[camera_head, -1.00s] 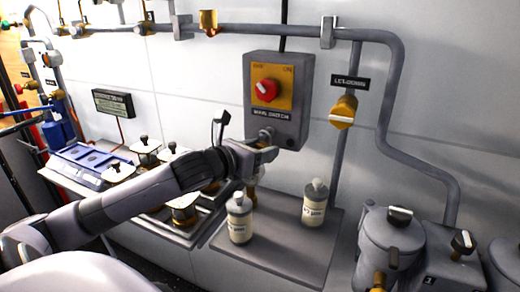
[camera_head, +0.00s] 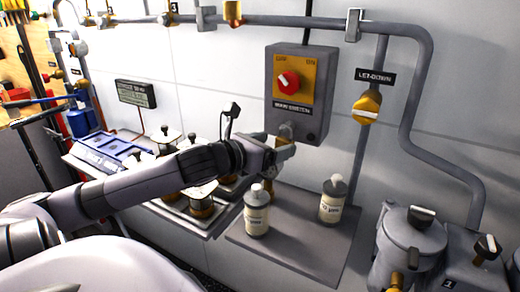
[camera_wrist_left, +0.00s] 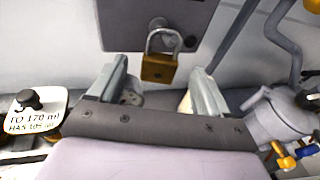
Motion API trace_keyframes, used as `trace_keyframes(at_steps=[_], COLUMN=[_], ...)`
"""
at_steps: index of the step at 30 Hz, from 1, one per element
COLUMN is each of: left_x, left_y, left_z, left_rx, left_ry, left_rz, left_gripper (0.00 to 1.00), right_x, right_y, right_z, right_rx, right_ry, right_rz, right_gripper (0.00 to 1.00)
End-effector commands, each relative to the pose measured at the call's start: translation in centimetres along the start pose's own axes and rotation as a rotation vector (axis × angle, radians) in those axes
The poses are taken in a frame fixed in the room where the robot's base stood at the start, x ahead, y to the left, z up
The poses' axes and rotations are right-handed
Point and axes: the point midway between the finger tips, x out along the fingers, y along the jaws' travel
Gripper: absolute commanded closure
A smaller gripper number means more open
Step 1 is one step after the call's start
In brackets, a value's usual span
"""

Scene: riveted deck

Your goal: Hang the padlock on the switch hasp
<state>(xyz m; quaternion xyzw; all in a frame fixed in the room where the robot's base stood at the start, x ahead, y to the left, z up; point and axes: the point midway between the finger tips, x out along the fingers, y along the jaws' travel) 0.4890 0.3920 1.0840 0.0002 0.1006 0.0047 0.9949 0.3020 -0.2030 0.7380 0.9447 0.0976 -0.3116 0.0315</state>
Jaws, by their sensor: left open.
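The main switch box (camera_head: 297,92) is grey with a red knob on a yellow plate, mounted on the wall. A brass padlock (camera_wrist_left: 158,68) with a grey shackle hangs upright under the box's lower edge in the left wrist view. Its shackle meets the hasp (camera_wrist_left: 158,24); the exact threading is hard to tell. My left gripper (camera_wrist_left: 160,90) is open, its two fingers apart below and either side of the padlock, with a gap between. In the head view the left gripper (camera_head: 284,148) is just below the box and partly covers the padlock area. My right gripper is not in view.
Two labelled bottles (camera_head: 257,212) (camera_head: 333,200) stand on a grey shelf (camera_head: 290,245) below the gripper. A pipe (camera_head: 420,75) and a brass let-down valve (camera_head: 366,107) are to the right. Grey canisters (camera_head: 412,238) stand at lower right, a blue tray (camera_head: 108,152) at left.

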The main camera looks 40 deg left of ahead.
Motion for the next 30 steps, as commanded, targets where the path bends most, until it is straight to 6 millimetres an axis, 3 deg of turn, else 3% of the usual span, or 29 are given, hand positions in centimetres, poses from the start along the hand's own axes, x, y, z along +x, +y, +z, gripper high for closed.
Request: trace_keyframes(at_steps=[15,30], left_x=[-3.6,-4.2], left_y=[-0.1,-0.1], left_z=[-0.1,0.1], left_rx=[-0.002,0.0], left_ry=[0.001,-0.002], left_rz=[-0.002,-0.001], left_gripper=[0.22,0.22], right_x=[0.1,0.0], right_y=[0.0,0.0], right_z=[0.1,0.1], right_rx=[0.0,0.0], right_ry=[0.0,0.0], right_rz=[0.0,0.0], right_gripper=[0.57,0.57])
